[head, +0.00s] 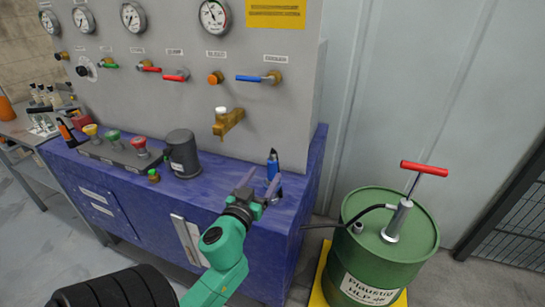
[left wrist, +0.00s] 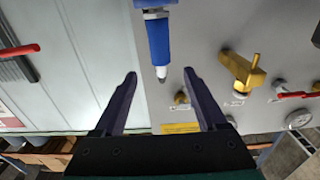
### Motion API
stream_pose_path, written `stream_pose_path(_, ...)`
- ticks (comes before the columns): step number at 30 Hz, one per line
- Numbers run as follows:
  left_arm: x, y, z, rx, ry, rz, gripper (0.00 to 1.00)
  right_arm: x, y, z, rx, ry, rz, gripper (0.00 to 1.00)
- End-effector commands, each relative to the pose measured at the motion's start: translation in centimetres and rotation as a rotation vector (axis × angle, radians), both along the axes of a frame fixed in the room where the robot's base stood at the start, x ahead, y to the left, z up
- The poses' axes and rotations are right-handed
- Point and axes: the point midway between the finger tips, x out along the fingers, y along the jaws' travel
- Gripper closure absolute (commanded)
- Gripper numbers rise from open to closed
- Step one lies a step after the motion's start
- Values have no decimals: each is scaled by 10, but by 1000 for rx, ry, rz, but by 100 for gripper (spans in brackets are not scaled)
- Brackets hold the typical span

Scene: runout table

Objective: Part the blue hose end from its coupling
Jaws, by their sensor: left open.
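In the left wrist view, which looks upside down, the blue hose end (left wrist: 158,40) comes in from the top edge with a pale tip. A grey collar with a dark blue band sits at its base there; I cannot tell whether this is the coupling. My left gripper (head: 262,183) is open and empty, close to the hose end.
The blue bench (head: 215,205) carries a grey panel with gauges and valves. A brass tap (head: 228,121) juts out left of the hose end, and a dark grey canister (head: 183,153) stands farther left. A green drum (head: 410,245) with a red-handled pump stands right of the bench.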

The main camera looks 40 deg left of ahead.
Motion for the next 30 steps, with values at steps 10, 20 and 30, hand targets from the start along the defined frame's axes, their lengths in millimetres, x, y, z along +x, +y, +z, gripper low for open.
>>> stream_pose_path(10, 76, 27, 3, 1, -1, 2, 26, 21, -4, 24, -3, -37, -1, 100)
stream_pose_path(20, 91, 32, 1, 1, 0, 1, 26, 15, 5, 24, 8, -28, -3, 100)
stream_pose_path(30, 91, 32, 1, 1, 1, 1, 100, 13, 6, 24, 9, -22, -2, 100)
